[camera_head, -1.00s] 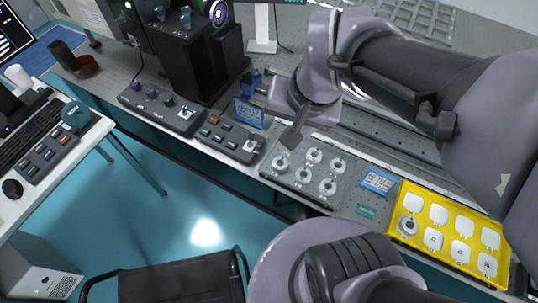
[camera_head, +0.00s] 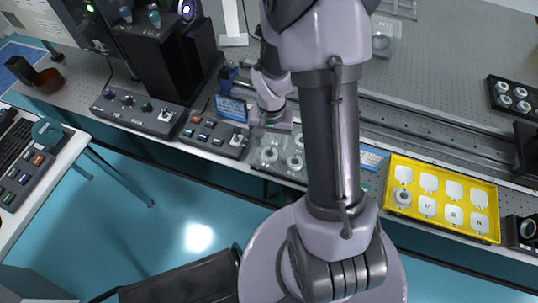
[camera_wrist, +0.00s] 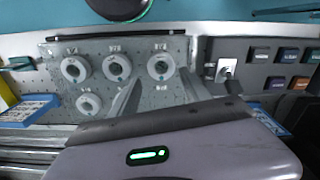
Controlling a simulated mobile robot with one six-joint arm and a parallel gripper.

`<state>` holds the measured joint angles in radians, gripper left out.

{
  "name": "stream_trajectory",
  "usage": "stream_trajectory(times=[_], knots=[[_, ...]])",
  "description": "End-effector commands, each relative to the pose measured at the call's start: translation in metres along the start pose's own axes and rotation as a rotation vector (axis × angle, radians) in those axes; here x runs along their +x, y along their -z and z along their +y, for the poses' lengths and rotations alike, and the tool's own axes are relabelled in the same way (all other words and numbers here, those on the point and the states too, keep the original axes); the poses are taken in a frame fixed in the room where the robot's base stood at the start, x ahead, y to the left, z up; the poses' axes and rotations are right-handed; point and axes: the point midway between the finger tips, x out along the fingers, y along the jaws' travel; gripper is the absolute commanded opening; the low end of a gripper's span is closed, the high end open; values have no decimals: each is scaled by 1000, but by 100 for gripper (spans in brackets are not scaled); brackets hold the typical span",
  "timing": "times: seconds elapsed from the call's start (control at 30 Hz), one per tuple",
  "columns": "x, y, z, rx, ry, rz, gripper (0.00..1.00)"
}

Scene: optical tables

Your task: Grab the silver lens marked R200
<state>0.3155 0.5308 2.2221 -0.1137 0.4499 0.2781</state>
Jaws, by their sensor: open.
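Several silver ring-shaped lenses stand on a grey perforated plate (camera_wrist: 60,50). In the wrist view a back row shows a left lens (camera_wrist: 76,68), a middle lens (camera_wrist: 117,66) and a right lens (camera_wrist: 161,67). A nearer lens (camera_wrist: 88,104) sits at front left. Small labels lie beside them, too small to read, so I cannot tell which is R200. My gripper (camera_wrist: 162,84) is open and empty, its fingers pointing toward the right part of the plate; they hide part of it. In the head view my gripper (camera_head: 272,127) is above the plate's back left, near a lens (camera_head: 269,154).
A yellow tray (camera_head: 449,182) with white pads, one holding a lens (camera_head: 402,196), lies to the right. Rails (camera_head: 420,127) run behind. My arm hides part of the plate.

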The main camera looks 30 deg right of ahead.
Motion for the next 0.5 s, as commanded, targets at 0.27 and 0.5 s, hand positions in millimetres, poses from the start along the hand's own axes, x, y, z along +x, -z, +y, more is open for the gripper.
stream_trajectory(times=[0.27,0.5], knots=[[50,-4,-3,-2,-1,-1,55],[47,-4,-3,-1,0,0,44]])
